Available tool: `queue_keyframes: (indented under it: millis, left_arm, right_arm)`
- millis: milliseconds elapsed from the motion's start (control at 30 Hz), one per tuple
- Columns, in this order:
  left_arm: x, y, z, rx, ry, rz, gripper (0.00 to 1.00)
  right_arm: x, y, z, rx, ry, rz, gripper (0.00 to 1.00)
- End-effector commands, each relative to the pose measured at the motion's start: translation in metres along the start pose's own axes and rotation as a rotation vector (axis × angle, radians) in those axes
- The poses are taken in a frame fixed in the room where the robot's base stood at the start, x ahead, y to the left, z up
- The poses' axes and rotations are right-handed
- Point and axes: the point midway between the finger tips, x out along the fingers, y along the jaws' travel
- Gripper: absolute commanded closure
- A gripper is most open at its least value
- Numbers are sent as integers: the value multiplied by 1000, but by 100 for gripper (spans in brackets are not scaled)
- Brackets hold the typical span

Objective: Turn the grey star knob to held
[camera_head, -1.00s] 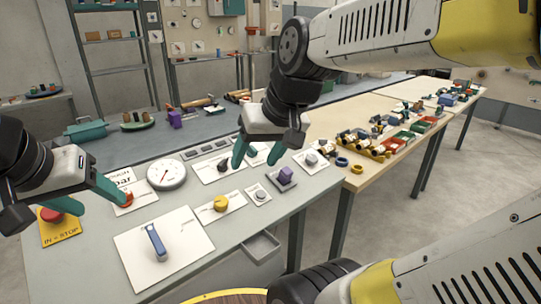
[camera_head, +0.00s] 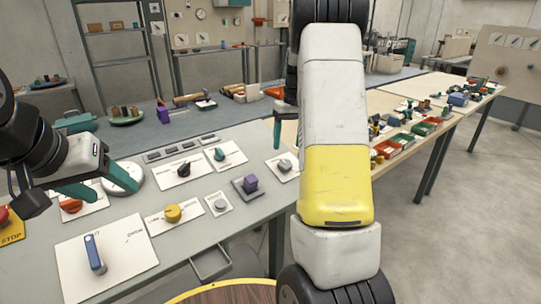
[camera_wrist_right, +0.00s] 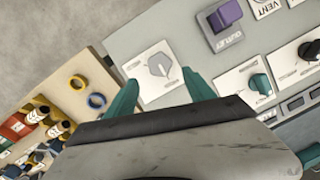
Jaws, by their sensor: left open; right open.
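The grey star knob (camera_head: 285,165) sits on a white plate at the right end of the grey panel table, partly beside my right arm. In the right wrist view the knob (camera_wrist_right: 160,64) has a pointed end, and it lies just beyond the fingertips, between their lines. My right gripper (camera_wrist_right: 163,88) is open and empty there. In the head view one teal finger of it shows above and left of the knob, the rest hidden by my arm.
A purple switch (camera_head: 249,184), a small grey round button (camera_head: 220,204), a yellow knob (camera_head: 173,213), a green knob (camera_head: 218,154) and a blue lever (camera_head: 95,254) surround the area. An open drawer (camera_head: 211,263) juts out below. A wooden table with bins stands right.

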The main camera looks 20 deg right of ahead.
Motion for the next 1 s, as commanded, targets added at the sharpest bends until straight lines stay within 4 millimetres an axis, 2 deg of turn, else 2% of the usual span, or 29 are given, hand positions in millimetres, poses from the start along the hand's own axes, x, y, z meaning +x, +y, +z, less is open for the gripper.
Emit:
queue_keyframes:
  millis: [500,867,1000]
  left_arm:
    - [0,0,0,0,0,0,41]
    - [0,0,0,0,0,0,41]
    - [0,0,0,0,0,0,41]
  right_arm:
    - [70,1,0,-1,-5,1,38]
    - [78,1,-1,-1,-1,1,38]
    - [77,1,-1,-1,-1,1,61]
